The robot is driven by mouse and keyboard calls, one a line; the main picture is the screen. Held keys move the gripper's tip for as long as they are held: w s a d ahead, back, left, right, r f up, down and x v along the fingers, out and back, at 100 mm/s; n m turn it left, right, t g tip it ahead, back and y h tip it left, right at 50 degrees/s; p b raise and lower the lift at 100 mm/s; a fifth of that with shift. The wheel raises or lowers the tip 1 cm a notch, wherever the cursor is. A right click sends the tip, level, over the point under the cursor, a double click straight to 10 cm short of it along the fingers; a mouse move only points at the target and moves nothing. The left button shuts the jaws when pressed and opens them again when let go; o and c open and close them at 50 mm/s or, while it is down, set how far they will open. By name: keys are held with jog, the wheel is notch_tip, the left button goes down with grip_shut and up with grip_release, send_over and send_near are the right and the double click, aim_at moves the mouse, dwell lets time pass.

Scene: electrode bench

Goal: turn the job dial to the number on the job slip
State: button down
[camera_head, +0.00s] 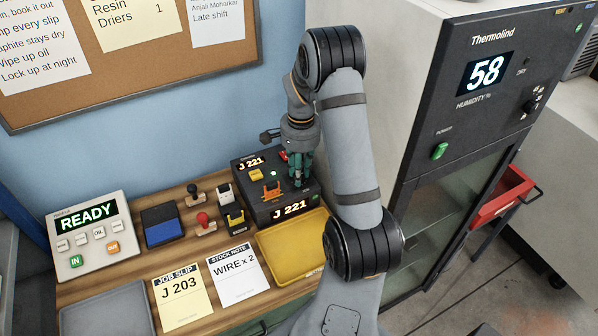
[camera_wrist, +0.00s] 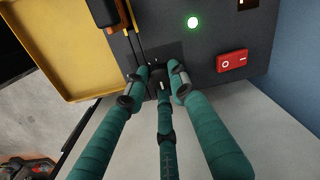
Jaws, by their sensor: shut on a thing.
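The job slip (camera_head: 181,299) is a yellow sheet on the bench that reads J 203. A dark box (camera_head: 265,190) behind the yellow tray has displays reading J 221 on its top (camera_head: 251,161) and front (camera_head: 289,208). My gripper (camera_head: 299,181) points down onto the right part of the box top. In the wrist view its green fingers (camera_wrist: 157,88) are closed around a small dark knob, which seems to be the job dial (camera_wrist: 158,69). The fingers hide most of the dial, so its pointer cannot be read.
A red rocker switch (camera_wrist: 231,62) and a lit green lamp (camera_wrist: 193,22) are close to my fingers. An orange part (camera_head: 271,191) and a yellow part (camera_head: 256,174) stand on the box top. The yellow tray (camera_head: 281,253) lies in front, and a tall cabinet (camera_head: 425,195) stands at right.

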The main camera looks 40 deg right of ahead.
jog(key=n+b, duration=0.2)
jog(key=n, duration=0.3)
jog(key=shift+n, duration=0.3)
jog(key=n, duration=0.5)
jog(key=shift+n+b, duration=0.4)
jog(key=c, duration=1.5)
grip_release()
jog(key=shift+o, duration=0.2)
jog(key=shift+r, duration=0.15)
notch_tip(320, 180, up, 12)
jog(key=shift+d, duration=0.15)
